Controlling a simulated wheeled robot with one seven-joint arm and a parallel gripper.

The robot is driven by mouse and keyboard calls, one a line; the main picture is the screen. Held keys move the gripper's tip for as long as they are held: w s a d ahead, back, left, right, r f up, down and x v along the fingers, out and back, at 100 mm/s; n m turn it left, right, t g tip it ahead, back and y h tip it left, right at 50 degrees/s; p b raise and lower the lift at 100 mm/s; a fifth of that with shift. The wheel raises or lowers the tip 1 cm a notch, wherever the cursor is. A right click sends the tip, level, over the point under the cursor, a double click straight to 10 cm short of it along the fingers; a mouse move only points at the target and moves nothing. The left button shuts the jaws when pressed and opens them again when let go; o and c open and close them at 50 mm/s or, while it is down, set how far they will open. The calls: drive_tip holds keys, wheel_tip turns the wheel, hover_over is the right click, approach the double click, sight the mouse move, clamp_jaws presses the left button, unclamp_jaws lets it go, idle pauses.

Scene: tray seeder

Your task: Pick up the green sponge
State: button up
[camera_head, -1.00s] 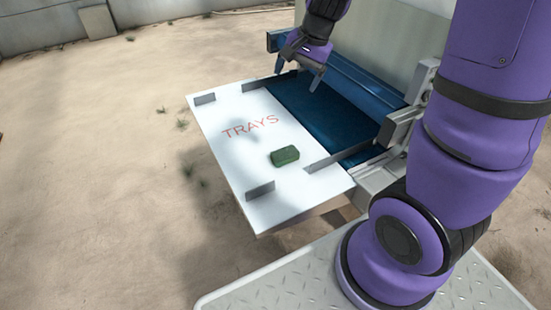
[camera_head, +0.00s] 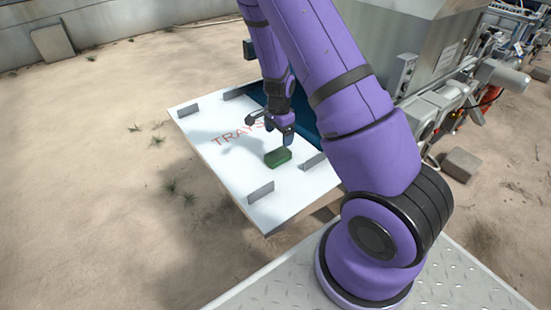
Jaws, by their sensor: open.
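The green sponge (camera_head: 278,158) lies on the white board marked TRAYS (camera_head: 222,168), near the board's right side. My gripper (camera_head: 270,132) is open and empty. It points down above the board, just behind the sponge in the picture, and looks apart from it. It covers the end of the printed word. The exact height of the fingertips over the board is hard to tell.
Upright plates stand on the board, one at the front (camera_head: 261,192) and one to the right of the sponge (camera_head: 314,162). A blue bed (camera_head: 306,124) borders the board, partly behind my arm. The grey machine housing (camera_head: 400,40) stands at the back.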

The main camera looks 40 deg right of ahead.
sight(278, 154)
wheel_tip(278, 154, down, 10)
drive_tip(key=shift+a+r, duration=0.1)
drive_tip(key=c, duration=1.1)
drive_tip(key=shift+o, duration=0.2)
wheel_tip(278, 154, up, 10)
drive_tip(key=o, duration=0.4)
drive_tip(key=shift+c, duration=1.4)
drive_tip(key=shift+a, duration=0.1)
